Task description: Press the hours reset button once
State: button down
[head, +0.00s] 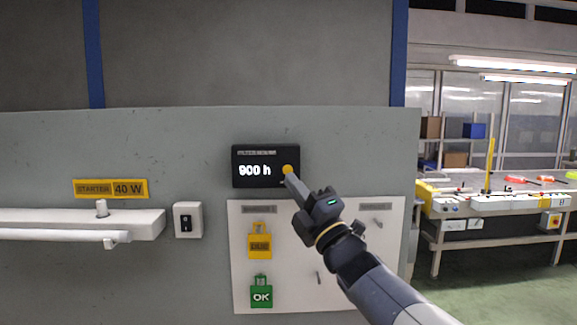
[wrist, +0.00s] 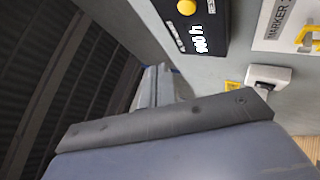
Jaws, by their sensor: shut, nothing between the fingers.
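The black hours display (head: 245,178) is mounted on the grey panel and reads "900 h". Its round yellow button (head: 288,169) sits at the display's right end. In the wrist view the display (wrist: 208,42) appears turned on its side, with the yellow button (wrist: 187,7) cut near the top edge. My gripper (head: 289,178) is shut and empty. Its fingertips are at the lower edge of the button in the head view; I cannot tell whether they touch it. The fingertips cannot be clearly made out in the wrist view.
Below the display is a white board (head: 340,292) with a yellow tag (head: 260,243), a green OK tag (head: 261,293) and pegs. A switch box (head: 188,220) and tube lamp (head: 60,235) are left. A workbench (head: 500,205) stands at right.

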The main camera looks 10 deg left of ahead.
aim_at(288, 170)
jog(key=w+a+p, duration=0.1)
jog(key=w+p, duration=0.1)
jog(key=w, duration=0.4)
jog(key=shift+w+a, duration=0.2)
jog(key=shift+a, duration=0.15)
dwell(1.7)
jog(key=shift+w+a, duration=0.1)
jog(key=shift+w, duration=0.3)
jog(key=shift+w+a+b, duration=0.1)
jog(key=shift+w+b, duration=0.25)
jog(key=shift+b, duration=0.05)
dwell(0.5)
jog(key=shift+s+f, duration=0.1)
jog(key=shift+s, duration=0.1)
jog(key=shift+s+d+b, duration=0.2)
jog(key=shift+s+b, duration=0.4)
jog(key=shift+b, duration=0.3)
